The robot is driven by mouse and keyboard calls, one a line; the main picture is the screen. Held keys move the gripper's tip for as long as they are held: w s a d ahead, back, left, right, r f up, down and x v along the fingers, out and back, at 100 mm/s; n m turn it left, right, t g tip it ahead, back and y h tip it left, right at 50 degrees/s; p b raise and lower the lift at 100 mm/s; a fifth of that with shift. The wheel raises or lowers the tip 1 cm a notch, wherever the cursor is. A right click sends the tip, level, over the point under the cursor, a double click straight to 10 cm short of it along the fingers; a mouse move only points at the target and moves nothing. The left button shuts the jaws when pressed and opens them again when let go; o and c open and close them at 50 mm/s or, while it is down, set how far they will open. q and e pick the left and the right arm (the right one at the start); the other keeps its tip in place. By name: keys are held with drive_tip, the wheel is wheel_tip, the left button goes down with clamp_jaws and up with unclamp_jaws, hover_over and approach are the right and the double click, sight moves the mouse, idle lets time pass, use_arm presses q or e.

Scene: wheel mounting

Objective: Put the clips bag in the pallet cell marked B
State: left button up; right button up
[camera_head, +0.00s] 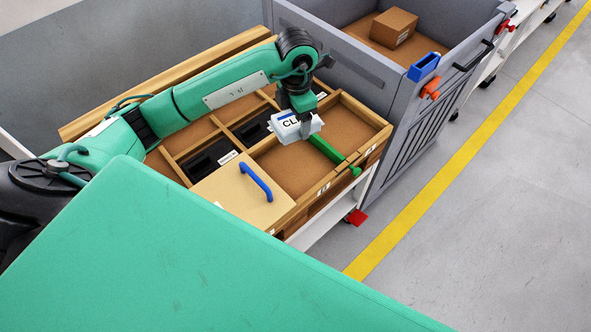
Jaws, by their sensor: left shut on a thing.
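My left gripper (298,108) is shut on the clips bag (290,131), a small white pack with a blue patch and black lettering that begins "CL". The gripper holds it above the wooden pallet (292,216), around the back edge of an open front cell (287,172) with a bare brown floor. How high it hangs is hard to tell. Small marks (323,190) sit on the pallet's front rim, too small to read, so I cannot tell which cell is B. My right gripper is not in view.
A tan lid (225,194) with a blue handle (256,181) covers the front-left cell. A green bar (327,151) lies across the front right. Black items (208,159) sit in back cells. A grey crate (387,98) with a brown box (393,28) stands to the right.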

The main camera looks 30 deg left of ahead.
use_arm(q)
drive_tip(key=n, duration=0.2)
drive_tip(key=shift+w+a+r+n, duration=0.2)
drive_tip(key=shift+w+a+n, duration=0.05)
drive_tip(key=shift+w+n, duration=0.15)
drive_tip(key=shift+f, duration=0.3)
wheel_tip(320, 180, down, 15)
drive_tip(key=p, duration=0.3)
wheel_tip(320, 180, down, 3)
drive_tip(key=shift+f, duration=0.6)
